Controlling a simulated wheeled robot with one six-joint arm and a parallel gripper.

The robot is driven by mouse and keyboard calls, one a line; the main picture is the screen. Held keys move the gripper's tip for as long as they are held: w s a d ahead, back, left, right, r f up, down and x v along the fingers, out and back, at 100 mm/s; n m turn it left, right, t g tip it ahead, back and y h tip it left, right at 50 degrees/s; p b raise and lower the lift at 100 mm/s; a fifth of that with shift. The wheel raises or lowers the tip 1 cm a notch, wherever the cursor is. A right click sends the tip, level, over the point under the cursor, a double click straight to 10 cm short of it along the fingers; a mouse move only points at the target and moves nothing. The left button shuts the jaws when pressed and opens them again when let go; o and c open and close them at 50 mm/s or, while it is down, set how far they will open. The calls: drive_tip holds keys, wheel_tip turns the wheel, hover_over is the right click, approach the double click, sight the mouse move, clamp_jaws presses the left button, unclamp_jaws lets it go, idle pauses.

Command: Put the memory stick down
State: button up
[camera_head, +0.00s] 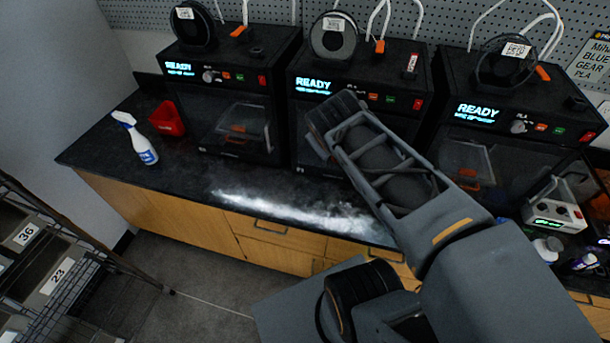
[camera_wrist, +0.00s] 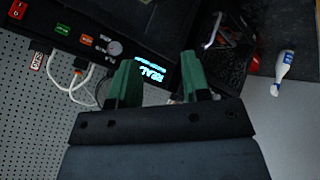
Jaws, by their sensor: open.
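My gripper (camera_wrist: 159,64) shows in the wrist view with its two green fingers spread apart. I see nothing held between them; the lit display of the middle printer (camera_wrist: 152,73) shows behind the gap. In the head view the end of my arm is in front of the middle printer (camera_head: 305,128), and the fingertips are hidden. A small white-and-red labelled piece (camera_head: 411,63) is on top of that printer at its right, and also shows in the wrist view (camera_wrist: 36,61). I cannot tell whether it is the memory stick. No other memory stick is distinguishable.
Black printers stand on the dark counter (camera_head: 100,147), the left one (camera_head: 235,125) and right one (camera_head: 480,150) beside the middle one. A spray bottle (camera_head: 138,140) and red bin (camera_head: 167,118) are at the left. White powder or glare (camera_head: 290,210) marks the front counter. Shelving (camera_head: 60,255) stands lower left.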

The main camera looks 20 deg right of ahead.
drive_tip(key=s+a+f+m+g+y, duration=0.2)
drive_tip(key=s+a+f+y, duration=0.2)
drive_tip(key=a, duration=0.4)
drive_tip(key=shift+a, duration=0.3)
drive_tip(key=shift+s+f, duration=0.1)
drive_tip(key=shift+f, duration=0.05)
